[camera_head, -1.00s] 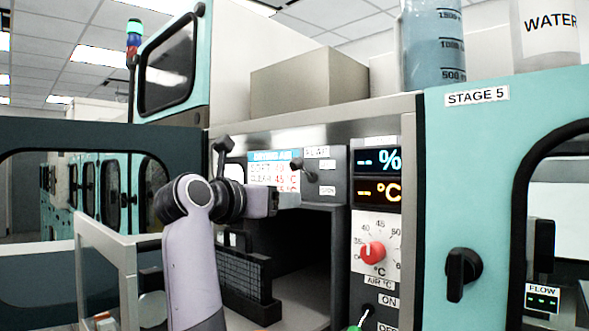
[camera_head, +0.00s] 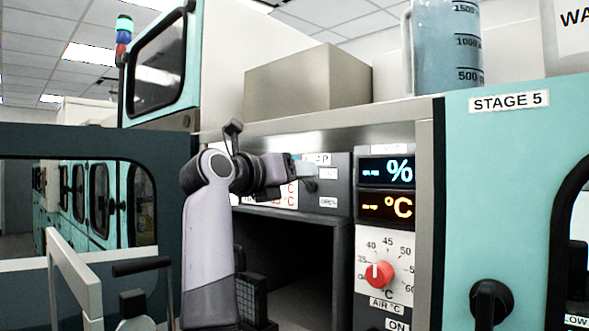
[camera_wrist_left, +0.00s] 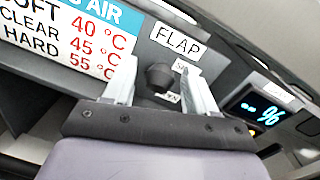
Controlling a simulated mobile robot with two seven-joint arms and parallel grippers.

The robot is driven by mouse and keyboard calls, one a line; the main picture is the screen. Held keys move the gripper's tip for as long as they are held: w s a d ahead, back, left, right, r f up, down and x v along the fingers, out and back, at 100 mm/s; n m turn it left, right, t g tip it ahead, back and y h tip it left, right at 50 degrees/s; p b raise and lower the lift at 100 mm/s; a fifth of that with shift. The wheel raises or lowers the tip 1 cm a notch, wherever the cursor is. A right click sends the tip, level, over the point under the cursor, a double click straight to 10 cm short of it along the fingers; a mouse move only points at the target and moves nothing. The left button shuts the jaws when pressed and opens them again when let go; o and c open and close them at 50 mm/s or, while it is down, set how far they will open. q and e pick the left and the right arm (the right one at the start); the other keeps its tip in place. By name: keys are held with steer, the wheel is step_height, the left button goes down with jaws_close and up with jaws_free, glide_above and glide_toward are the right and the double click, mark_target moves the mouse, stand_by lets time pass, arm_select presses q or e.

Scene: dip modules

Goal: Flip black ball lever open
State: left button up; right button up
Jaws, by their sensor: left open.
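The black ball lever sits on the dark grey panel below the FLAP label. In the left wrist view its round black knob (camera_wrist_left: 160,76) shows between the two pale fingers of my left gripper (camera_wrist_left: 160,88), which are open on either side of it. I see no clear contact. In the head view my left gripper (camera_head: 303,171) is in front of the lever, hiding most of it; a dark bit of the lever (camera_head: 311,186) shows just below the fingers. Small labels above and below the lever are partly covered; one reads OPEN (camera_head: 328,203). My right gripper is out of view.
Right of the panel are the % and °C displays (camera_head: 386,190) and a red knob (camera_head: 379,274). A dark open chamber (camera_head: 300,262) lies below the panel. A box (camera_head: 300,85) and a blue-liquid beaker (camera_head: 447,50) stand on top. A teal STAGE 5 cabinet (camera_head: 520,150) is at right.

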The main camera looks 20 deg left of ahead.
arm_select(q)
steer(key=shift+w, duration=0.3)
jaws_close()
steer(key=shift+f, duration=0.1)
